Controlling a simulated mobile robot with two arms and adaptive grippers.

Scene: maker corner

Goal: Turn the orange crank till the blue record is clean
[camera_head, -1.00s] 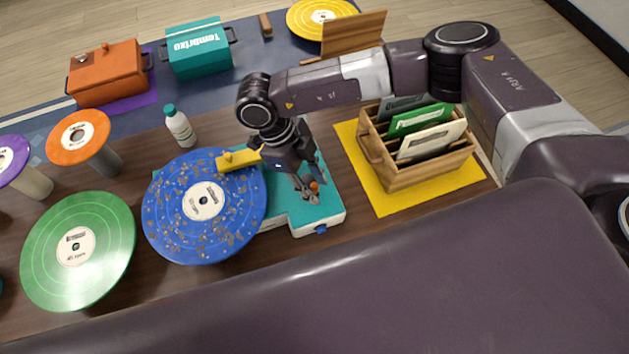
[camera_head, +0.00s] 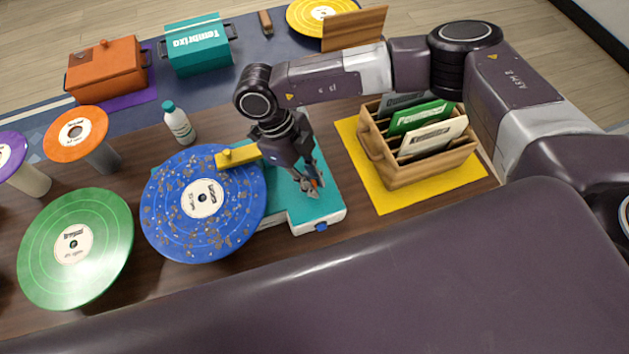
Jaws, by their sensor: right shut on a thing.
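The blue record (camera_head: 180,222) lies on the teal machine (camera_head: 324,190), its surface covered with many brown specks around a white label. A yellow arm (camera_head: 240,157) reaches over the record's upper right edge. My right gripper (camera_head: 311,188) is over the machine's right part, pointing down, shut on the orange crank (camera_head: 317,183). Only a small orange bit of the crank shows between the fingers; the rest is hidden. My left gripper is not in view.
A green record (camera_head: 105,235) lies at left, with orange (camera_head: 95,125) and purple records on stands behind it. A white bottle (camera_head: 180,126) stands behind the blue record. A wooden crate (camera_head: 405,178) of sleeves sits on a yellow mat at right.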

